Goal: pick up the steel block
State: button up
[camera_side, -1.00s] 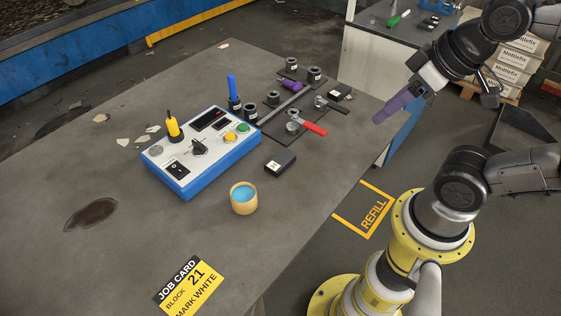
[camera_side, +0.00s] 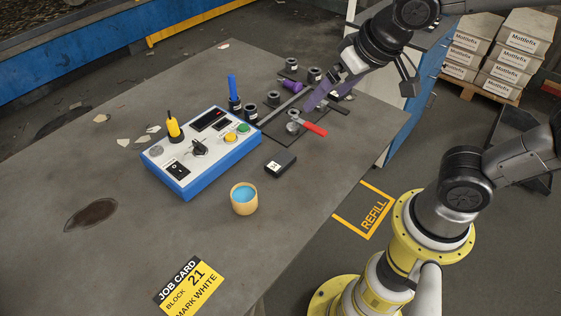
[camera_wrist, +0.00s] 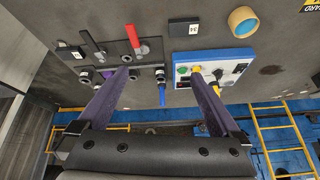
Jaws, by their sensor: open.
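A dark block with a white label (camera_side: 280,163) lies flat on the bench in front of the control box; it also shows in the wrist view (camera_wrist: 184,28). A second dark labelled block (camera_wrist: 70,50) lies beyond the toggle clamps in the wrist view; in the side view my gripper partly covers that spot. The labels are too small to read surely, so I cannot tell which block is the steel one. My gripper (camera_side: 322,97), with purple fingers, hangs above the clamp plate. In the wrist view its fingers (camera_wrist: 158,76) are wide apart, with nothing held.
A red-handled clamp (camera_side: 312,128) and several dark holders stand under and beside my gripper. A blue marker (camera_side: 232,84) stands upright. The control box (camera_side: 200,150) and a pot of blue paint (camera_side: 244,198) are nearby. The bench's front left is clear around a job card (camera_side: 188,288).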

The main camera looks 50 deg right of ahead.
jog(key=n+g, duration=0.1)
jog(key=n, duration=0.1)
send_near(281, 161)
jog(key=x, duration=0.8)
jog(key=shift+d+f, duration=0.1)
jog(key=shift+d, duration=0.05)
jog(key=shift+c, duration=0.3)
jog(key=c, duration=1.4)
jog(key=shift+c, duration=0.6)
